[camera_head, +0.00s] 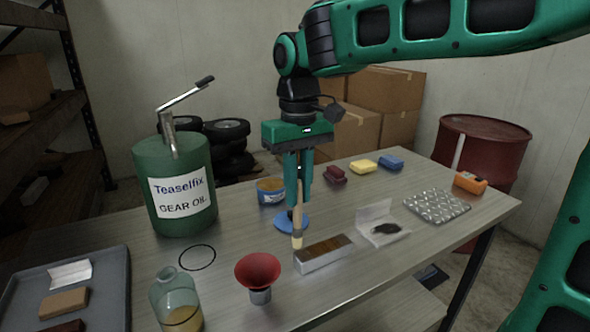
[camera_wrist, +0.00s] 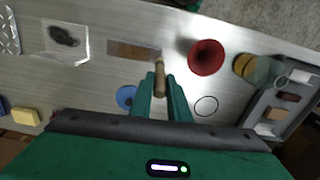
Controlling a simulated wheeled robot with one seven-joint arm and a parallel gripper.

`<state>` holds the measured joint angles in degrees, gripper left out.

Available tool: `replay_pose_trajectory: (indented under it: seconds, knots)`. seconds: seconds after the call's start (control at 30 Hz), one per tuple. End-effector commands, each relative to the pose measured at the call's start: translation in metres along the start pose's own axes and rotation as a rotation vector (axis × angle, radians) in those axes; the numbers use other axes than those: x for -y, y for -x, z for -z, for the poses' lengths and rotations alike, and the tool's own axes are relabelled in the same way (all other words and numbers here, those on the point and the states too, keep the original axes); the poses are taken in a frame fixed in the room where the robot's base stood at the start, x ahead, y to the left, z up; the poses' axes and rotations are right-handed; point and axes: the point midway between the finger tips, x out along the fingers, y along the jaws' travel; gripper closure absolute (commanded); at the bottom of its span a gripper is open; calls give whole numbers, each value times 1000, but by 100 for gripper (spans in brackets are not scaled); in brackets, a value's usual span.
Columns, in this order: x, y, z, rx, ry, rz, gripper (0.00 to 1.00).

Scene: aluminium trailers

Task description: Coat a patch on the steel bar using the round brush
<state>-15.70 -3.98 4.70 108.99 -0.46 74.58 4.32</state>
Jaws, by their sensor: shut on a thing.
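My gripper (camera_head: 299,204) points down over the table and is shut on the round brush (camera_head: 298,226). The brush has a wooden handle and a pale tip, and hangs nearly upright with the tip down. In the wrist view the brush (camera_wrist: 160,77) sits between my fingers. The steel bar (camera_head: 324,259) lies on the table, silvery at the sides with a brown, rusty-looking top; it also shows in the wrist view (camera_wrist: 122,49). The brush tip is at the bar's left end in the head view; I cannot tell whether they touch. A blue tin (camera_head: 271,194) with brownish contents stands behind.
A blue disc (camera_head: 284,225) lies behind the brush. A red funnel (camera_head: 258,272), glass jar (camera_head: 171,292) and black ring (camera_head: 197,257) are in front left. The gear oil can (camera_head: 176,215) stands left.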

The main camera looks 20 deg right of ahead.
Motion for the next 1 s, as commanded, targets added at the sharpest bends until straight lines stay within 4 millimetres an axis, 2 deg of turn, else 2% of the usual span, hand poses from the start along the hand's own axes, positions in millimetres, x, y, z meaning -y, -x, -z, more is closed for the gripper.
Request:
replay_pose_trajectory:
  seconds: [0.5, 1.0]
  knots:
    - [-4, 44, 0, -3, -6, 0, 100]
    - [-4, 46, -1, -2, -6, 0, 100]
